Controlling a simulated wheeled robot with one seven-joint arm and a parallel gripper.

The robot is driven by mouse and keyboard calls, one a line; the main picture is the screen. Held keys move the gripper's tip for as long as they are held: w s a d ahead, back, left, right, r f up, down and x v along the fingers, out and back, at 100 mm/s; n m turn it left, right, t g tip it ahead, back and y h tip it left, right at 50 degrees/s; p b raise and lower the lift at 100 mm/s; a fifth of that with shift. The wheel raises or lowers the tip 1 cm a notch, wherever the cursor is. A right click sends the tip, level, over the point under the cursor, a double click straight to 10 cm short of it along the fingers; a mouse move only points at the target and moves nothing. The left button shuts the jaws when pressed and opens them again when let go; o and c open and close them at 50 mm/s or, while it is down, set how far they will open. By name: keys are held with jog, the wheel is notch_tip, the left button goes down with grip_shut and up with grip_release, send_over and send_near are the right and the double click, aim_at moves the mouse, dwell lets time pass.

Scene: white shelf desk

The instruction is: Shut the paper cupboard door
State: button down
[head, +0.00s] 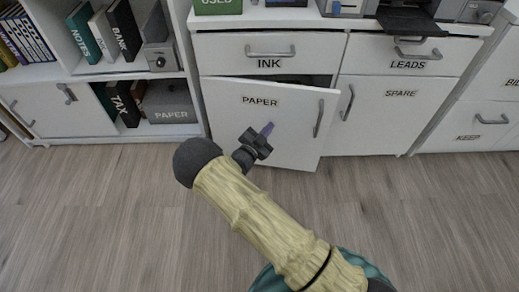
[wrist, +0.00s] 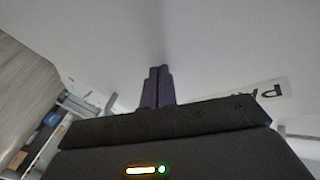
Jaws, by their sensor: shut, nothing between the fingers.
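The white paper cupboard door (head: 285,146), labelled PAPER, stands slightly ajar in the head view. It is hinged on its left, and its right edge with the grey handle (head: 319,118) sticks out from the cabinet. A dark gap (head: 300,79) shows along its top. My gripper (head: 268,129) is in front of the middle of the door, below the label, with its purple fingers together and empty. In the wrist view the closed fingers (wrist: 158,86) point at the white door surface (wrist: 220,50), with part of the label (wrist: 268,92) at the right. I cannot tell whether they touch it.
The INK drawer (head: 270,53) above and the SPARE door (head: 388,115) to the right look closed. A shelf with binders (head: 124,103) and a grey PAPER box (head: 170,101) is to the left. The wooden floor (head: 100,210) in front is clear.

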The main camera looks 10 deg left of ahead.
jog(key=shift+w, duration=0.15)
jog(key=shift+s+d+p, duration=0.25)
jog(key=shift+s+p, duration=0.2)
jog(key=shift+s, duration=0.5)
jog(key=shift+s+d+p, duration=0.25)
jog(key=shift+s+p, duration=0.25)
jog(key=shift+s, duration=0.5)
jog(key=shift+s+d+p, duration=0.25)
jog(key=shift+s+p, duration=0.2)
jog(key=shift+s, duration=0.5)
